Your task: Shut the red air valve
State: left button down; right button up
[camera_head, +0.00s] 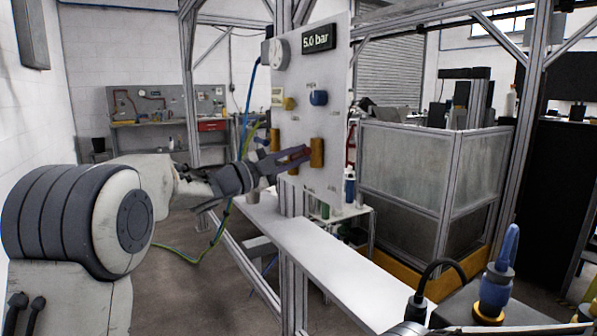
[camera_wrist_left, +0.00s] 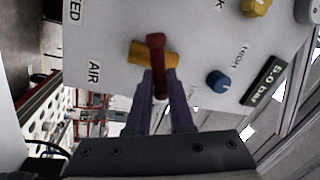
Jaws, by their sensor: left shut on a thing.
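The red air valve handle (camera_wrist_left: 156,66) sits on a brass valve body (camera_wrist_left: 138,53) on a pale panel (camera_wrist_left: 200,55), near the AIR label (camera_wrist_left: 93,72). In the wrist view the handle lies crosswise to the longer brass body. My left gripper (camera_wrist_left: 158,80) is shut on the handle, one dark finger on each side. In the head view my left gripper (camera_head: 297,156) reaches the panel from the left at the brass body (camera_head: 317,153), and its fingers cover most of the red handle. My right gripper is not in view.
The panel also carries a blue knob (camera_head: 318,97), a yellow knob (camera_head: 289,104), a gauge (camera_head: 279,53) and a display reading 5.0 bar (camera_head: 318,38). An aluminium post (camera_head: 293,265) stands below. A white shelf (camera_head: 330,268) runs under the panel. A blue-handled item (camera_head: 497,280) is at bottom right.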

pick_arm(q)
jog(key=m+b, duration=0.2)
jog(key=shift+a+f+m+h, duration=0.1)
jog(key=shift+f+m+h, duration=0.2)
jog(key=shift+f+m, duration=0.1)
jog(key=shift+m+g+h+b, duration=0.4)
jog(key=shift+m+g+b, duration=0.3)
jog(key=shift+m+b, duration=0.5)
jog(key=shift+r+m, duration=0.1)
jog(key=shift+m, duration=0.3)
jog(key=c, duration=0.8)
grip_release()
